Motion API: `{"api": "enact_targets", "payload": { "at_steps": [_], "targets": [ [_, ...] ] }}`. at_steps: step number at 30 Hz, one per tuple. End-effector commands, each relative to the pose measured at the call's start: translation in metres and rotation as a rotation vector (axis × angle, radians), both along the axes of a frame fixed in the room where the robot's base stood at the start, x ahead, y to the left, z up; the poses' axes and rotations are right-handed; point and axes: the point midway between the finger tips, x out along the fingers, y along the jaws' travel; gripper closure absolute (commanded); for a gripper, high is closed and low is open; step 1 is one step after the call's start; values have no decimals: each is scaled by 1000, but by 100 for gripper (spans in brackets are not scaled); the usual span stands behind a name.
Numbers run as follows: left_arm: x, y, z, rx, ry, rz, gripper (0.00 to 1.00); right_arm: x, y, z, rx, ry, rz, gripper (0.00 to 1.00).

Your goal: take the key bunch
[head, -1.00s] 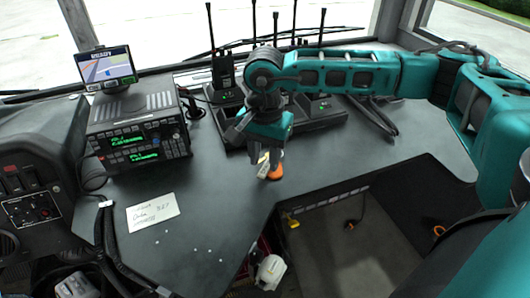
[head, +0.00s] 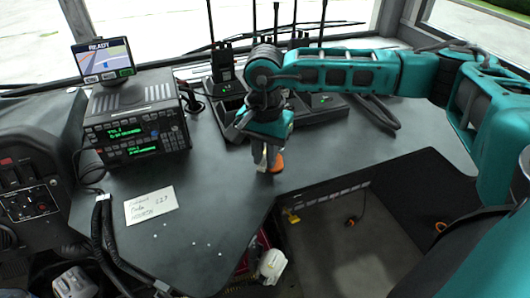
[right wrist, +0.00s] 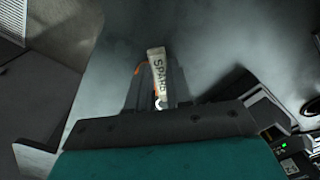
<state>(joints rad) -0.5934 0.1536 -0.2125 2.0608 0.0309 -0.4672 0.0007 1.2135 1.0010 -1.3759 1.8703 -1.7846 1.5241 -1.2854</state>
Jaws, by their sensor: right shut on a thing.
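The key bunch (right wrist: 158,75) shows in the right wrist view as a pale tag lettered "SPARE", with a small ring at its lower end and a bit of orange beside it. In the head view its orange part (head: 277,163) shows just right of the fingers, over the dark counter. My right gripper (head: 266,165) points down and is shut on the key bunch, at or very near the counter top. The fingers hide most of the bunch, and no keys can be made out. My left gripper is not in view.
A radio charger rack (head: 320,108) with upright antennas stands behind my right gripper. A radio unit (head: 138,135) with a small screen (head: 104,62) on top stands at left. A written card (head: 151,206) lies on the counter. The counter's front edge drops to a footwell (head: 335,245).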

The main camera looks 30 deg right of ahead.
Motion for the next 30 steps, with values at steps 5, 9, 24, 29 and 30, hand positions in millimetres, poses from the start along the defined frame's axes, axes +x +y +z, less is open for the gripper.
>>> {"api": "enact_targets", "payload": {
  "at_steps": [5, 9, 24, 29, 30],
  "targets": [
    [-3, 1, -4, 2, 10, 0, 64, 0, 0, 0, 1, -1, 0, 100],
    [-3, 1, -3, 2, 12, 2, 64, 0, 0, 2, 1, -1, 0, 100],
    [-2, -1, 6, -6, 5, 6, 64, 0, 0, 12, 1, -1, 0, 100],
    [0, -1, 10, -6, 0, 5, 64, 0, 0, 15, 0, 0, 0, 100],
    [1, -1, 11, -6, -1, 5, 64, 0, 0, 16, 0, 0, 0, 100]
  ]
}}
